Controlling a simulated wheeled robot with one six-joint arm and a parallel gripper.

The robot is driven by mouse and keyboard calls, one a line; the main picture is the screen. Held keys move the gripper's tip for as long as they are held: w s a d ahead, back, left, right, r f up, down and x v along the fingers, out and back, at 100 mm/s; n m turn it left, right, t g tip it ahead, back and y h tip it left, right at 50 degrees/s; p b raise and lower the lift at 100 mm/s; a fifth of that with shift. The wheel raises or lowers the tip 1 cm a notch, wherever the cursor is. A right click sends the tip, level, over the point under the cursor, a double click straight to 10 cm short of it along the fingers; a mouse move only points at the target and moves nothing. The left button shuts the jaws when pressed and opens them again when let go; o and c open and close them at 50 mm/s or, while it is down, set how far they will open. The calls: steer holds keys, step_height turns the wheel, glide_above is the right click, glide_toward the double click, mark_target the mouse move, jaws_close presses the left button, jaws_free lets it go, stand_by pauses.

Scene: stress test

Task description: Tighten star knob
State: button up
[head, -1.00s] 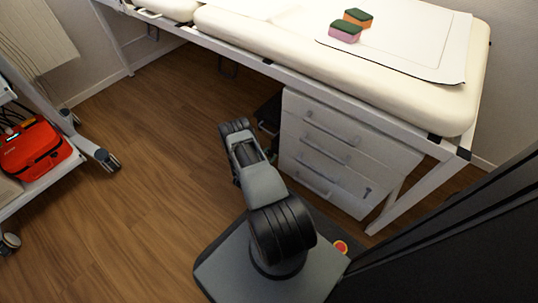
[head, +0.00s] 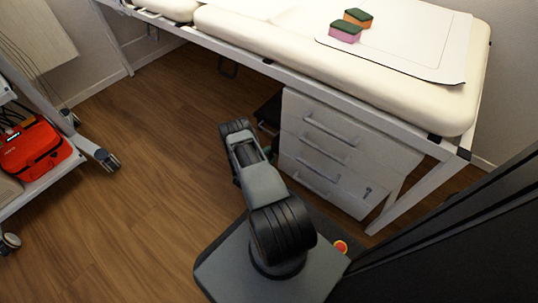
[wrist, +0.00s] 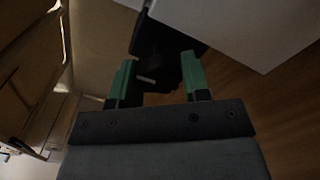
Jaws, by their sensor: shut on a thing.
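In the wrist view, my gripper (wrist: 158,76) has its two green fingers on either side of a dark, nearly black part, which I take to be the star knob (wrist: 165,72). The gripper is shut on it. The picture is dim, so the knob's lobes and what it is fixed to are hard to make out. In the head view, my own arm hides the fingers and the knob.
A white drawer cabinet (head: 338,140) stands close to my arm, under a cream padded couch (head: 300,48). Pink and orange sponges (head: 345,32) (head: 358,17) lie on top. A red bag (head: 35,150) sits on a cart shelf at left. The wooden floor (head: 150,190) is open.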

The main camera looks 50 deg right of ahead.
steer(key=o, duration=0.9)
steer(key=shift+a, duration=0.1)
steer(key=a+p, duration=0.1)
steer(key=a, duration=0.3)
steer(key=a+p, duration=0.1)
steer(key=a, duration=0.4)
steer(key=s+a+p, duration=0.1)
steer(key=a+p, duration=0.1)
steer(key=a, duration=0.2)
steer(key=shift+s+a, duration=0.1)
steer(key=shift+a, duration=0.15)
steer(key=shift+r, duration=0.1)
